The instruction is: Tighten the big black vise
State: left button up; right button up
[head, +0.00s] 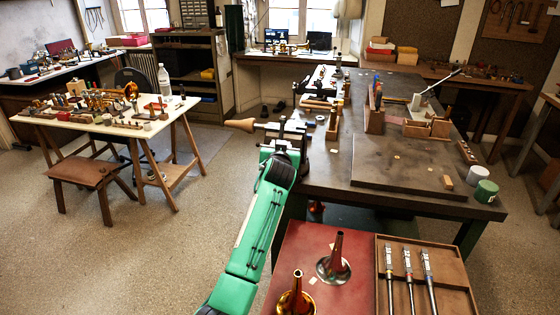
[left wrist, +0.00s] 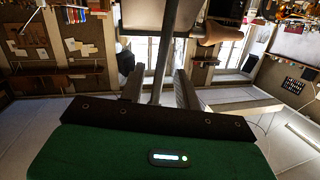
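The dark vise (head: 293,130) is mounted at the left edge of the big workbench, with a wooden-handled piece (head: 240,125) sticking out to the left. My green left arm reaches up to it, and my left gripper (head: 280,148) is right at the vise, its fingers mostly hidden in the head view. In the left wrist view, the two fingers of my left gripper (left wrist: 159,88) stand apart on either side of a grey bar (left wrist: 163,45). Gaps seem to show beside the bar. A wooden handle (left wrist: 207,32) shows above right. My right gripper is not in view.
The workbench (head: 400,165) carries wooden blocks, tools and a green can (head: 486,191). In front stand a red surface (head: 320,262) with brass bells and a wooden tray (head: 450,270) of tools. A white-topped table (head: 110,115) stands left; floor between is clear.

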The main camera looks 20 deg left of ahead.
pick_arm(q)
jog(key=b+v, duration=0.2)
jog(key=v, duration=0.7)
jog(key=shift+s+d, duration=0.15)
jog(key=shift+s, duration=0.1)
jog(key=shift+f, duration=0.15)
